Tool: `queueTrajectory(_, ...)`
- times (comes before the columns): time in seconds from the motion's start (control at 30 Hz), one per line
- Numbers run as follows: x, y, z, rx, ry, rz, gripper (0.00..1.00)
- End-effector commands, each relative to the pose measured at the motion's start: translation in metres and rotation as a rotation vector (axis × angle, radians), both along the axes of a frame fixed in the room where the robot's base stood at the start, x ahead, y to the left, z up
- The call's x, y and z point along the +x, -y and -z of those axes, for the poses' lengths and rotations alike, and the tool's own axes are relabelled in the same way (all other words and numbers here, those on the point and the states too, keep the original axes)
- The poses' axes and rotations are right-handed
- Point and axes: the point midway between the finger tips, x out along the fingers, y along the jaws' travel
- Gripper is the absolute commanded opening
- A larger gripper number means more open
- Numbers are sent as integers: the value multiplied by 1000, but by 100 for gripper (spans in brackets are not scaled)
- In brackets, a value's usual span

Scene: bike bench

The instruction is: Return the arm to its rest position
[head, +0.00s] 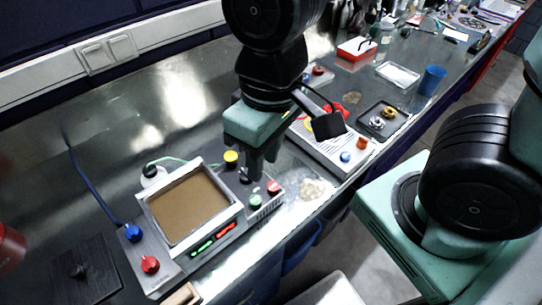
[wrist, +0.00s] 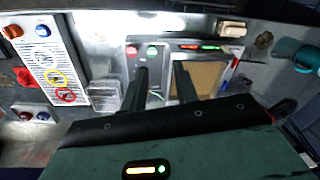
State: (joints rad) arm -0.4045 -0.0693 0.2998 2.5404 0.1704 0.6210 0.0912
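My gripper (head: 258,172) hangs from my arm over the metal bench, pointing down beside a device with a brown-filled tray (head: 190,205). In the wrist view my gripper (wrist: 160,75) shows two dark fingers spread apart, with nothing seen between them. The fingertips are near the device's button panel (head: 264,196); I cannot tell whether they touch it. The arm is stretched out over the bench, and its upper links hide part of the bench behind.
A white panel (head: 330,150) with buttons lies to the right, next to a dark tray (head: 383,120) of small parts. Behind are a red box (head: 356,49), a white tray (head: 398,74) and a blue cup (head: 432,80). A black plate (head: 85,268) lies front left.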

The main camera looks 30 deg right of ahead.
Motion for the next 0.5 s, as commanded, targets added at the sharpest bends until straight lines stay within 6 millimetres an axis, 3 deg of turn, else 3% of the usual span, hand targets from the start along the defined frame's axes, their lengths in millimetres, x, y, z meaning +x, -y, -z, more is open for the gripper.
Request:
queueTrajectory(0.17,-19,1,-4,-39,24,-197,30)
queueTrajectory(0.5,-19,1,3,-40,24,-202,30)
